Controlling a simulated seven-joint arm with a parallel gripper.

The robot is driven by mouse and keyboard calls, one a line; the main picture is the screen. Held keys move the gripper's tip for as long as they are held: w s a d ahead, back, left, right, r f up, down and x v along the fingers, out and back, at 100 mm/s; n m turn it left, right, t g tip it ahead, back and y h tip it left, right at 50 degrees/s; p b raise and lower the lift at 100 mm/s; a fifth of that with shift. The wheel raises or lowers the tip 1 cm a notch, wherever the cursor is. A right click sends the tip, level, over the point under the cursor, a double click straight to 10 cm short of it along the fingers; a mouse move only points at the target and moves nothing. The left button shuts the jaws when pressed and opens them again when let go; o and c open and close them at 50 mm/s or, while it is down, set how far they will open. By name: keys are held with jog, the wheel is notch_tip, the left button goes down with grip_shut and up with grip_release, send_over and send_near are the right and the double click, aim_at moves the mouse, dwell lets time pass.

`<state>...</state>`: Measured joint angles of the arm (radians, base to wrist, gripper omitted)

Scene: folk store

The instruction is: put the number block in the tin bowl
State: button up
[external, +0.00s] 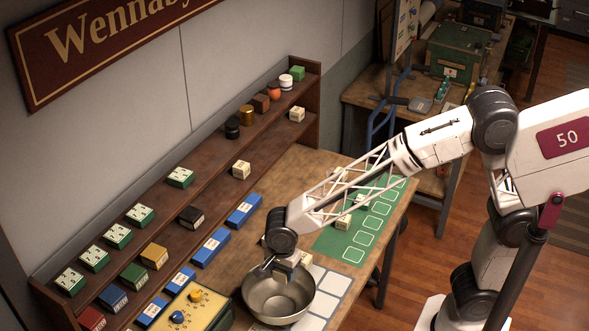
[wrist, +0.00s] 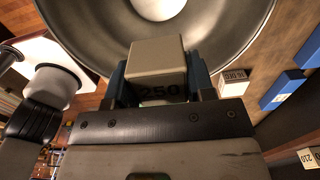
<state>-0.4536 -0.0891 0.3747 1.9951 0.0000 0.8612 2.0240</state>
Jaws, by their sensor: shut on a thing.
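The number block (wrist: 158,60) is a beige cube with a dark "250" on its near face. My gripper (wrist: 160,78) is shut on it, with one dark blue finger on each side. The tin bowl (wrist: 215,42) is a round grey metal bowl just beyond the block in the wrist view. In the external view the bowl (external: 277,302) stands on the wooden table, and my gripper (external: 284,262) is over its back part. The block appears raised at about the rim or above it; its exact height is hard to tell. The bowl's visible inside looks empty.
Blue labelled blocks (external: 243,210) stand in a row left of the bowl. A yellow-topped box (external: 199,306) stands close to the bowl's left. A green mat (external: 332,243) with outlined squares and pale blocks lies to the right. Stepped shelves (external: 212,183) hold several blocks behind.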

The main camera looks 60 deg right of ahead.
jog(key=shift+f, duration=0.1)
jog(key=shift+f, duration=3)
jog(key=shift+f, duration=1.9)
jog(key=shift+f, duration=0.15)
jog(key=o, duration=1)
notch_tip(320, 180, up, 12)
jog(key=shift+r, duration=0.2)
